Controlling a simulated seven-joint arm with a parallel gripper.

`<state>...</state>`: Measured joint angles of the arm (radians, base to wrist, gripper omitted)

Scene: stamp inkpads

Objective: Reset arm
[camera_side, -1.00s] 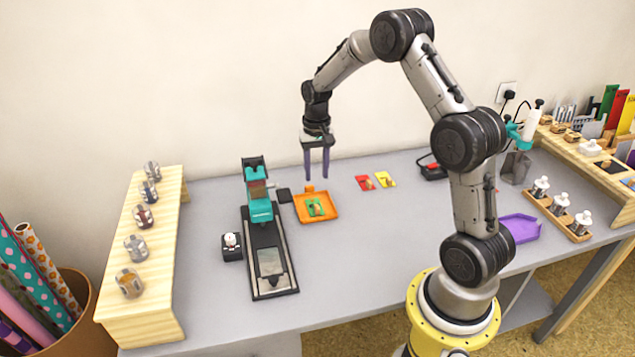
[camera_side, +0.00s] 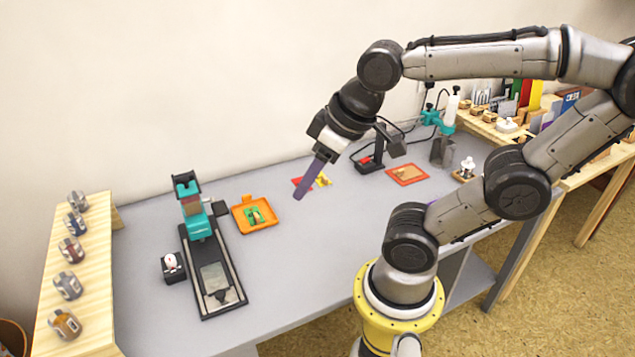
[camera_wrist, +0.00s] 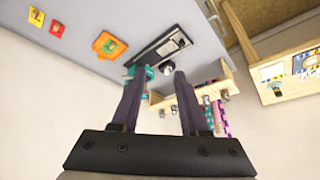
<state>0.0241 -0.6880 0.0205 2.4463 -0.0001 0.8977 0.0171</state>
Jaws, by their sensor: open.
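My gripper (camera_side: 300,194) hangs tilted in the air above the grey table, its purple fingers angled down to the left, right of the orange tray. In the wrist view its two dark fingers (camera_wrist: 157,76) stand apart with nothing between them. My arm is bent, with its upper links reaching out to the right in the side view. The orange tray (camera_side: 240,218) lies open on the table with a green piece (camera_side: 257,215) in it.
A teal and black stamp press (camera_side: 215,270) stands left of the tray. A wooden rack (camera_side: 87,290) with several small jars is at the left edge. Red and yellow cards (camera_side: 323,180) lie behind my fingers. A black stand (camera_side: 372,160) and an orange-red pad (camera_side: 408,174) are farther right.

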